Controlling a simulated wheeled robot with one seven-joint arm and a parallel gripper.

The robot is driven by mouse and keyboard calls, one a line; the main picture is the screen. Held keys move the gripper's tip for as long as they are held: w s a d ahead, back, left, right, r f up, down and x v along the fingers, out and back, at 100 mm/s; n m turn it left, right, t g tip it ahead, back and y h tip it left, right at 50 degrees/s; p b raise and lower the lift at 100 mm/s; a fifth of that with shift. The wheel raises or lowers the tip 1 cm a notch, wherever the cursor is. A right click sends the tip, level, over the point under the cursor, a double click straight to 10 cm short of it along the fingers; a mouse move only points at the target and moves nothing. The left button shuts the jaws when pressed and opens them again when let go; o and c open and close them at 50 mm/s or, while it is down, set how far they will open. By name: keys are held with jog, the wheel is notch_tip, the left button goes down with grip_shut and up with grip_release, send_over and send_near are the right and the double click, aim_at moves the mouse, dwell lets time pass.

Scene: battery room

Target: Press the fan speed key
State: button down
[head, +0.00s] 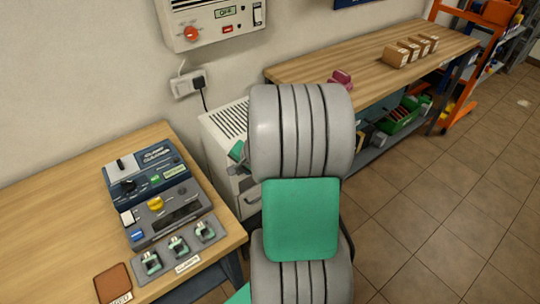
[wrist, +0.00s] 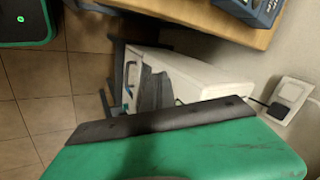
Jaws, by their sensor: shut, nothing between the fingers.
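I cannot tell which control is the fan speed key; no label for it is readable. A white wall unit (head: 213,22) at the top of the head view has a red knob (head: 191,34), a small display, a red button (head: 227,29) and a switch. A dark blue and grey control box (head: 150,178) on the left bench carries a slider, knobs and small coloured keys. My gripper (wrist: 152,90) shows in the wrist view as grey fingers, shut and empty, in front of a white cabinet. In the head view my arm mostly hides it. It is apart from both panels.
The white cabinet (head: 225,125) stands between the left bench (head: 60,190) and the back bench (head: 350,62). A wall socket (head: 188,84) with a plug is above it. Boxes (head: 410,50) lie on the back bench. Tiled floor (head: 430,200) is open at right.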

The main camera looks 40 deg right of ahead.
jog(key=s+d+f+m+t+h, duration=0.1)
jog(key=s+d+f+m, duration=0.2)
jog(key=d, duration=0.6)
jog(key=s+d+f+m+t+h, duration=0.1)
jog(key=s+d+f+m+h, duration=0.1)
jog(key=d+f+m, duration=0.6)
jog(key=shift+s+d+f+m+t, duration=0.25)
jog(key=shift+s+d+m+t, duration=0.15)
jog(key=shift+s+m, duration=0.55)
jog(key=shift+w, duration=0.1)
jog(key=w+b, duration=0.1)
jog(key=w, duration=0.7)
jog(key=shift+w+d, duration=0.3)
jog(key=shift+d, duration=0.1)
jog(key=shift+w, duration=0.15)
jog(key=shift+w+b, duration=0.25)
jog(key=shift+b, duration=0.05)
